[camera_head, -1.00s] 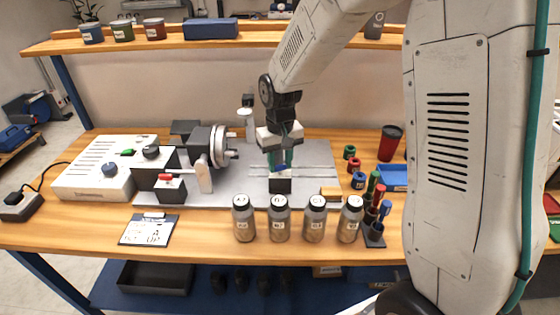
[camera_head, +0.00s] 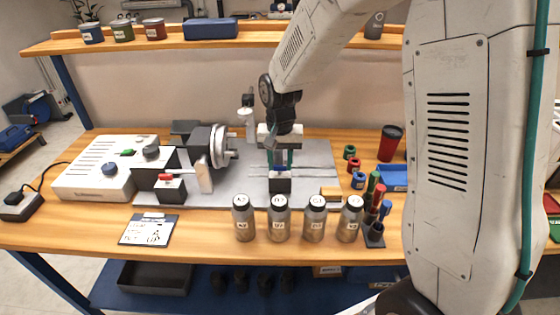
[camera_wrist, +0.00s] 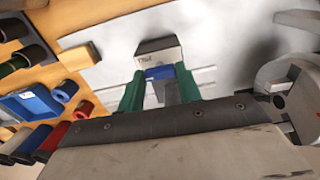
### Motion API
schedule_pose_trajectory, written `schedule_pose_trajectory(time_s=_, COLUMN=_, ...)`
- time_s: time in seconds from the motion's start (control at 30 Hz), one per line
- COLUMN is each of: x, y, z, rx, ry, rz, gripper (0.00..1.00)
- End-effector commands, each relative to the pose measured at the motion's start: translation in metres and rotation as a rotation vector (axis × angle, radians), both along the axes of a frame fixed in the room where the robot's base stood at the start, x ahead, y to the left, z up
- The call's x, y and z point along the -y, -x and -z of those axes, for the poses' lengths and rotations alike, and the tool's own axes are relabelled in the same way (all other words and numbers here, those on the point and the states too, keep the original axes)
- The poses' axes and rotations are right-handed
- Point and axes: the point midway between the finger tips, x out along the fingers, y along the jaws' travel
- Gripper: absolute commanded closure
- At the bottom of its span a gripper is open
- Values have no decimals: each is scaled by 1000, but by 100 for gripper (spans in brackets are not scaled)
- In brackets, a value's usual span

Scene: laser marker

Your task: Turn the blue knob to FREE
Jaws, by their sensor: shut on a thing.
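A blue knob (camera_wrist: 160,72) sits on a small dark block with a pale labelled face (camera_wrist: 158,55); the label is too small to read. In the head view the block (camera_head: 280,185) stands on the grey plate, with a bit of the blue knob (camera_head: 281,168) showing above it. My gripper (camera_head: 280,165) points down from above, its two green fingers on either side of the knob and shut on it. The fingers hide part of the knob, so I cannot tell its exact setting. Another blue knob (camera_head: 109,168) is on the white control box at left, apart from my gripper.
Several capped bottles (camera_head: 279,222) stand in front of the grey plate (camera_head: 320,178). A round chuck (camera_head: 219,147) is to the left. Colored rings (camera_head: 358,180), a marker holder (camera_head: 374,235) and a blue tray (camera_head: 394,178) are to the right.

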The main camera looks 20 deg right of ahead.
Motion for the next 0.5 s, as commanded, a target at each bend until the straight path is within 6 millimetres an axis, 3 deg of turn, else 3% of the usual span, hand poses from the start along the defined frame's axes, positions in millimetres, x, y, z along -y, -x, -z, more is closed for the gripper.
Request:
schedule_pose_trajectory(time_s=0.23, x=0, y=-1, z=-1, rx=2, ry=0, rz=1, gripper=88)
schedule_pose_trajectory(time_s=0.27, x=0, y=-1, z=-1, rx=2, ry=0, rz=1, gripper=60)
schedule_pose_trajectory(time_s=0.3, x=0, y=-1, z=-1, rx=2, ry=0, rz=1, gripper=49)
schedule_pose_trajectory(time_s=0.33, x=0, y=-1, z=-1, rx=2, ry=0, rz=1, gripper=44)
schedule_pose_trajectory(time_s=0.5, x=0, y=0, z=0, rx=1, ry=-1, rz=0, gripper=44)
